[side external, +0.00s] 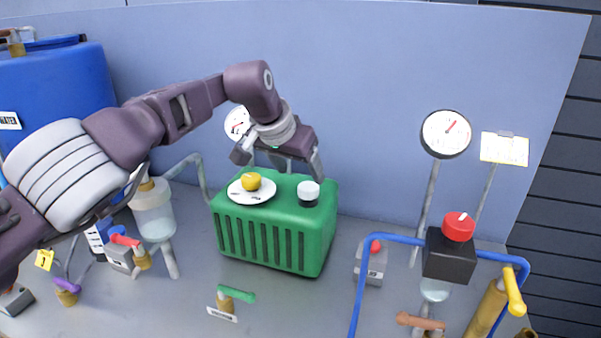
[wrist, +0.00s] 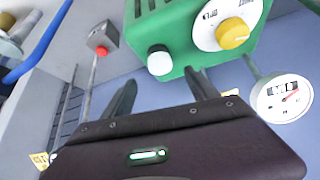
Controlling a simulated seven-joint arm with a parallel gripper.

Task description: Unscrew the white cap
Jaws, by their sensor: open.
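The white cap (side external: 308,187) sits on a dark neck on top of the green ribbed box (side external: 270,245), at its right side. In the wrist view the cap (wrist: 159,62) shows just beyond my fingertips, roughly in line with the space between them. My gripper (side external: 280,166) is open and empty above the box. Its right finger hangs close to the cap in the side view; whether it touches cannot be told. In the wrist view my gripper (wrist: 162,77) shows its two fingers spread apart.
A yellow knob (side external: 251,181) on a white dial (side external: 238,194) is left of the cap on the box. A round gauge (side external: 240,123) stands behind my gripper. A blue pipe (side external: 362,285) and a black block (side external: 449,257) with a red knob (side external: 458,227) stand at right.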

